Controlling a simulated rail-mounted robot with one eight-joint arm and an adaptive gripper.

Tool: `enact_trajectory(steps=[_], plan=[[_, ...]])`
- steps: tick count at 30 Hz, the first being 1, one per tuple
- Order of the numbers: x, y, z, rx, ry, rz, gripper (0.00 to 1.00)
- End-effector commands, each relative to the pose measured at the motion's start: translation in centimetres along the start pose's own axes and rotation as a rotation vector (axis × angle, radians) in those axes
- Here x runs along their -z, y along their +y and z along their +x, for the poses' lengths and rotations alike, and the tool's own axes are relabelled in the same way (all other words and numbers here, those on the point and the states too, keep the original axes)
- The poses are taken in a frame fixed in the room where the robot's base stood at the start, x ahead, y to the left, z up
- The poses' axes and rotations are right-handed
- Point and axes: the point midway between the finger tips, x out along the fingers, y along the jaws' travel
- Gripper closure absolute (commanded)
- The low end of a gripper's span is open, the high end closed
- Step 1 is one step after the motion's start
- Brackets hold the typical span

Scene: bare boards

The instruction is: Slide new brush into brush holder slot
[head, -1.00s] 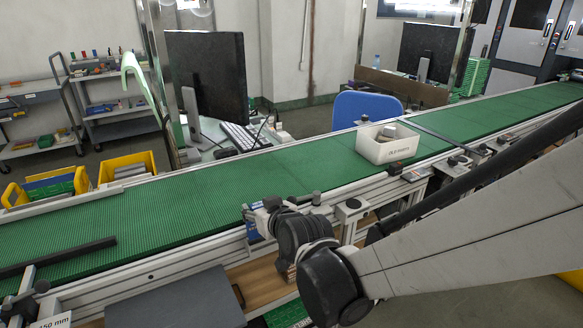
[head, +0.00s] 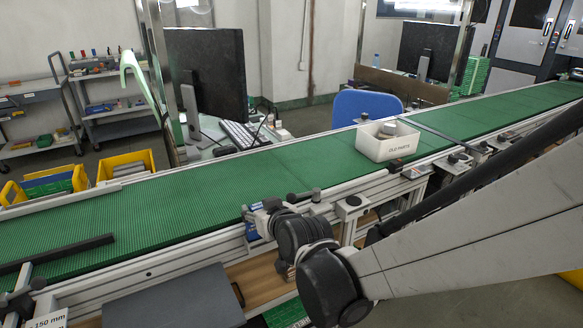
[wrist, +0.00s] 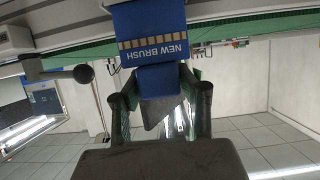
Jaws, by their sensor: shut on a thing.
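In the wrist view my gripper (wrist: 160,103) has its two dark fingers closed on the sides of a blue part. This part lies directly against a wider blue block lettered NEW BRUSH (wrist: 158,50), with a row of tan bars above the lettering, upside down in the picture. I cannot tell where the brush ends and any holder begins. A dark wedge shows between the fingers below the blue part. In the head view my wrist hangs at the conveyor's front edge, beside a small blue piece (head: 251,231); my fingers are largely hidden there.
The green conveyor belt (head: 170,205) runs across the scene. A white bin marked OLD PARTS (head: 385,148) stands on it with a grey part inside. A dark bar (head: 60,255) lies at the left end. A grey panel (head: 175,297) is below the front rail. Much of the belt is clear.

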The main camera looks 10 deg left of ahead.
Motion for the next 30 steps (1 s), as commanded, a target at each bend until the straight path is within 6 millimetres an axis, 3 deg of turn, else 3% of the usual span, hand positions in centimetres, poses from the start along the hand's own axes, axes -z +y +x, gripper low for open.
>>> enact_trajectory(steps=[30], plan=[[-2.1, 0.0, 0.9, 0.000, 0.000, 0.000, 0.94]])
